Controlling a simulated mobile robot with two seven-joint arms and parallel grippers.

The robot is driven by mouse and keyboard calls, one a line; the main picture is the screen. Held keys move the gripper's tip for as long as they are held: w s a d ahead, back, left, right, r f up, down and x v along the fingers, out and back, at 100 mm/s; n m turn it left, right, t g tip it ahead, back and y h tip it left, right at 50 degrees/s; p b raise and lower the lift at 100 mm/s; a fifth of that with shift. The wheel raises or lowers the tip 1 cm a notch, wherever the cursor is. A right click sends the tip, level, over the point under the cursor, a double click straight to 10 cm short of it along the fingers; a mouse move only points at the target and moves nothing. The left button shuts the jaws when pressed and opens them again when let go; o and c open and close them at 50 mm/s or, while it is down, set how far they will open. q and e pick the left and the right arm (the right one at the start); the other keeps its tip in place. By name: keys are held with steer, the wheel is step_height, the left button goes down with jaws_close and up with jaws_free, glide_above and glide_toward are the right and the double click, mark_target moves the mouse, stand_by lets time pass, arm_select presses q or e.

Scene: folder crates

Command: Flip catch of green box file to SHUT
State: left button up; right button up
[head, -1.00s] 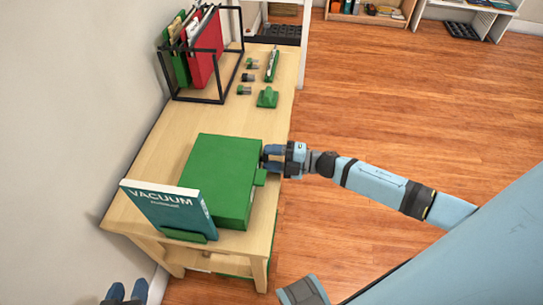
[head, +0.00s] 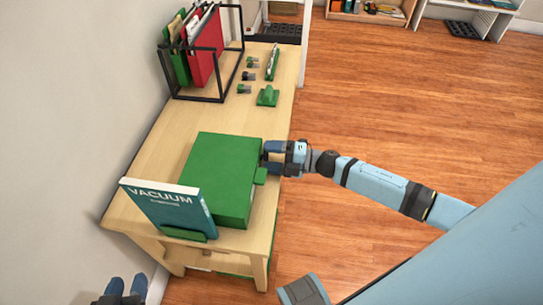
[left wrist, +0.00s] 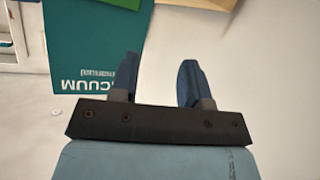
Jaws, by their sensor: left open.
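The green box file (head: 215,175) lies closed-looking on the wooden table. A small green tab (head: 261,176), which looks like its catch, sticks out from its right side; its setting is too small to read. My right gripper (head: 265,156) is at the box's right side, just beyond the tab. Its fingers are close to the box; contact and finger gap are unclear. My left gripper (head: 127,283) is open and empty at the bottom left, near the wall. Its spread fingers also show in the left wrist view (left wrist: 159,62).
A teal VACUUM book (head: 168,210) leans on a green stand in front of the box. A black wire rack (head: 222,90) with green and red folders stands at the table's back. A green stamp-like object (head: 268,96) and several small items lie beside it.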

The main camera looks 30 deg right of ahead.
steer(key=p+v, duration=0.1)
steer(key=v, duration=1.3)
steer(key=shift+a+p, duration=0.1)
steer(key=shift+p, duration=0.2)
